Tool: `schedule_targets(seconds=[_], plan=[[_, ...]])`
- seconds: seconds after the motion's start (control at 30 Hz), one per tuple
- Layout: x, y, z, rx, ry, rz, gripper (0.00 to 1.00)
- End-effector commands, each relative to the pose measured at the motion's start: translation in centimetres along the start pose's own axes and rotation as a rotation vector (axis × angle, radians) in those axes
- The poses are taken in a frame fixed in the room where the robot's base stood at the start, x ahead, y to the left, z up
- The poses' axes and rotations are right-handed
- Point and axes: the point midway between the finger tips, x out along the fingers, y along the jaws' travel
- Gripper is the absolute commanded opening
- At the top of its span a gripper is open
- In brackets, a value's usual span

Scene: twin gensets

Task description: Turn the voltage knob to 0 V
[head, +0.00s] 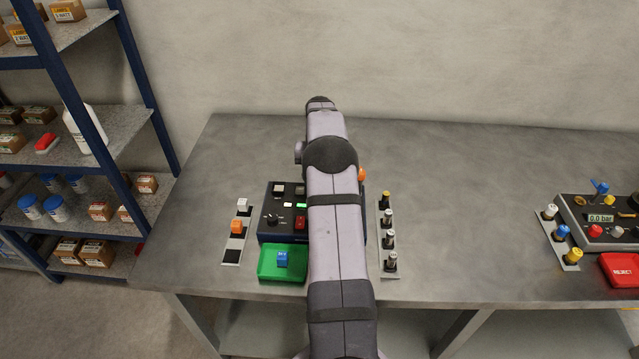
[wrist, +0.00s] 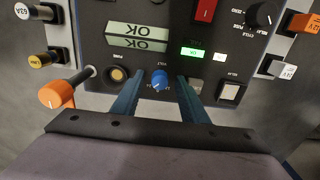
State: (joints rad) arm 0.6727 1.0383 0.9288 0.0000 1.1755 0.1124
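A small blue knob (wrist: 159,80) with a white pointer mark sits on the dark panel in the wrist view. Its printed label is too small to read, so I cannot tell its setting. My gripper (wrist: 158,90) is open, with its two blue fingers on either side of the knob and a gap on both sides. In the head view my arm covers the gripper and this knob.
An orange-ended lever (wrist: 57,94) stands out close to my left finger. A display reading OK (wrist: 137,38), a red switch (wrist: 205,10) and a white button (wrist: 230,92) are nearby. A green tray (head: 265,276) holds a blue block. Fuses (head: 389,240) line the right side.

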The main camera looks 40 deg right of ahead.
Motion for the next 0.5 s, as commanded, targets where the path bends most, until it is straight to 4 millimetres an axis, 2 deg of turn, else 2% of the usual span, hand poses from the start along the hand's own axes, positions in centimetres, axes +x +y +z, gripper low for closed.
schedule_targets(seconds=[0.2, 0.27, 0.37, 0.4, 0.5], plan=[[0.05, 0.00, -0.01, 0.000, 0.001, 0.000, 0.40], [0.04, 0.00, -0.01, 0.000, 0.001, 0.000, 0.28], [0.03, -0.01, -0.02, 0.000, 0.001, 0.000, 0.04], [0.02, -0.01, -0.02, 0.000, 0.001, 0.000, 0.00], [0.00, -0.01, -0.03, 0.000, 0.001, 0.000, 0.00]])
